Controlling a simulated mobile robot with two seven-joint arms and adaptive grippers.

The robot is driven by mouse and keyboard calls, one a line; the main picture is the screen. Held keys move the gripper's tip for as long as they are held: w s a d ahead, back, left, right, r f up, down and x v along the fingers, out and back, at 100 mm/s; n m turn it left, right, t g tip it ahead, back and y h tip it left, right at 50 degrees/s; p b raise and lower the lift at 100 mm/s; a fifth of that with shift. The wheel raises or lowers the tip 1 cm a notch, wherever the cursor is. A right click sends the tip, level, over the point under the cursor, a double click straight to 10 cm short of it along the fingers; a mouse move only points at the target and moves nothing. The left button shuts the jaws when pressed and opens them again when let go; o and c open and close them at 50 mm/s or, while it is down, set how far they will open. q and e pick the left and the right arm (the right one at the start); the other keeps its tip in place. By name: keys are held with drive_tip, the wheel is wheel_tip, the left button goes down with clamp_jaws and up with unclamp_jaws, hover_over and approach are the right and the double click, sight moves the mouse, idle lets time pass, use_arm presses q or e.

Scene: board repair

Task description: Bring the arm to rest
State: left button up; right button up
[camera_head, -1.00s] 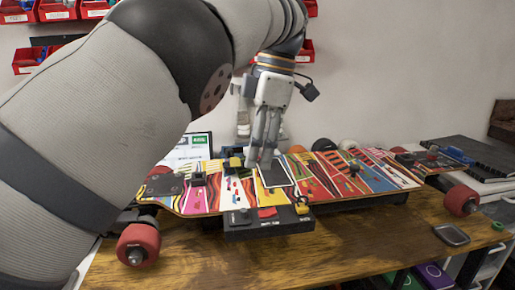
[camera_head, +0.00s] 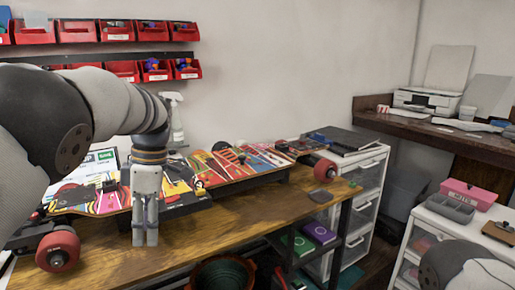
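My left gripper (camera_head: 145,238) points down in front of the skateboard (camera_head: 232,168), toward the left part of the workbench. Its two fingers are side by side, close together, with nothing visible between them. The grey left arm comes in from the left and hides part of the view there. The colourful skateboard lies along the wooden workbench (camera_head: 225,222), with red wheels at both ends. The gripper overlaps the skateboard's near edge in the picture; I cannot tell whether they touch. My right gripper is not in view; a grey rounded part of mine shows at the bottom right.
Red bins (camera_head: 115,31) hang on the wall, and a spray bottle (camera_head: 174,118) stands behind the skateboard. A white drawer unit (camera_head: 364,190) is right of the bench. A pink box (camera_head: 468,194) sits on another white unit. The bench's front strip is mostly clear.

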use_arm(q)
drive_tip(key=s+a+f+m, duration=0.2)
drive_tip(key=f, duration=0.6)
drive_tip(key=s+a+f+m, duration=0.1)
drive_tip(key=a+f+m, duration=0.1)
drive_tip(key=f, duration=0.5)
drive_tip(key=s+a+f+m, duration=0.2)
drive_tip(key=s+f+m, duration=0.3)
drive_tip(key=s+f, duration=0.7)
drive_tip(key=s+d+f+m+h, duration=0.1)
drive_tip(key=s+m, duration=0.5)
drive_tip(key=s, duration=0.8)
drive_tip(key=s+d+f+m+g+p, duration=0.1)
drive_tip(key=s+d+m, duration=0.3)
drive_tip(key=s, duration=1.1)
drive_tip(key=shift+s+d+f+m+h, duration=0.2)
drive_tip(key=shift+f+m+h, duration=0.2)
drive_tip(key=shift+m, duration=0.6)
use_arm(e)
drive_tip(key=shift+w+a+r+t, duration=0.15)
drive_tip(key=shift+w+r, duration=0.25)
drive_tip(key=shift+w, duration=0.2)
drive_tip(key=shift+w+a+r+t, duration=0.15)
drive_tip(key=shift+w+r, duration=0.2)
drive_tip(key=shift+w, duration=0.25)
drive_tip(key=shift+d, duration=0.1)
